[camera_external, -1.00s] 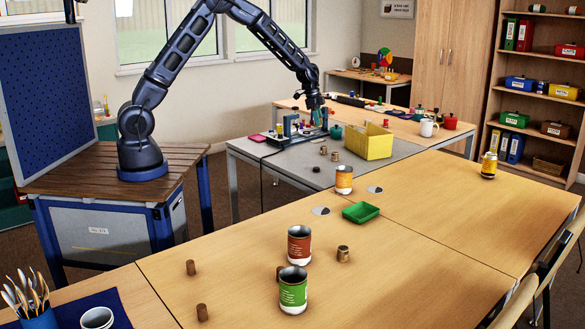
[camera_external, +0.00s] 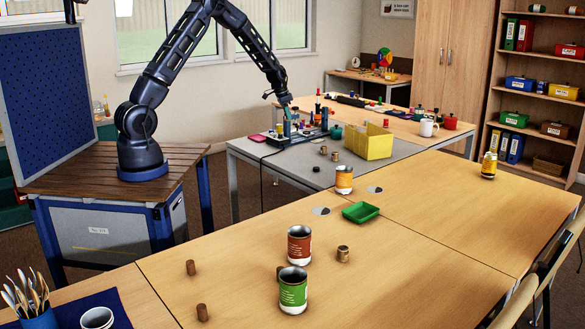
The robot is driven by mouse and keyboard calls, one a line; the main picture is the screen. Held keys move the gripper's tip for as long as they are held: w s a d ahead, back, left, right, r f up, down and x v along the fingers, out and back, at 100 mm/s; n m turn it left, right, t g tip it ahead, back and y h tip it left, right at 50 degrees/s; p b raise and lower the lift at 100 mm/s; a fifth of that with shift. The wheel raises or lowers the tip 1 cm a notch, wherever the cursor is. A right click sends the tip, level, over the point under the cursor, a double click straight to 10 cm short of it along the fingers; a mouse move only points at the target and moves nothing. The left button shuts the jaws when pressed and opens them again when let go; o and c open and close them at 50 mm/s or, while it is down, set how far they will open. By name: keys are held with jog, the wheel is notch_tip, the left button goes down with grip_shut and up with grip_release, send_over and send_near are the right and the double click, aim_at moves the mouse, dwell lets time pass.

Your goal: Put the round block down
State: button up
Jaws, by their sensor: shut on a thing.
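My gripper (camera_external: 286,106) is at the left part of a blue and grey sorting stand (camera_external: 291,138) on the grey table. It is shut on a small block, which is largely hidden by the fingers. At this size I cannot make out the block's shape or colour, or whether it touches the stand. Small coloured pieces show on and around the stand, to the right of my gripper.
A yellow box (camera_external: 366,142) and a dark green pot (camera_external: 336,132) stand right of the stand. Small brown cylinders (camera_external: 335,156) lie in front. The near wooden table holds tins (camera_external: 293,290) and a green tray (camera_external: 361,212). Some grey tabletop in front is clear.

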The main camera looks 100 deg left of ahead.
aim_at(290, 152)
notch_tip(290, 152, down, 17)
jog(key=shift+r, duration=0.15)
dwell(0.5)
jog(key=o, duration=0.9)
jog(key=shift+o, duration=0.2)
jog(key=v, duration=1.2)
jog(key=shift+w+r, duration=0.1)
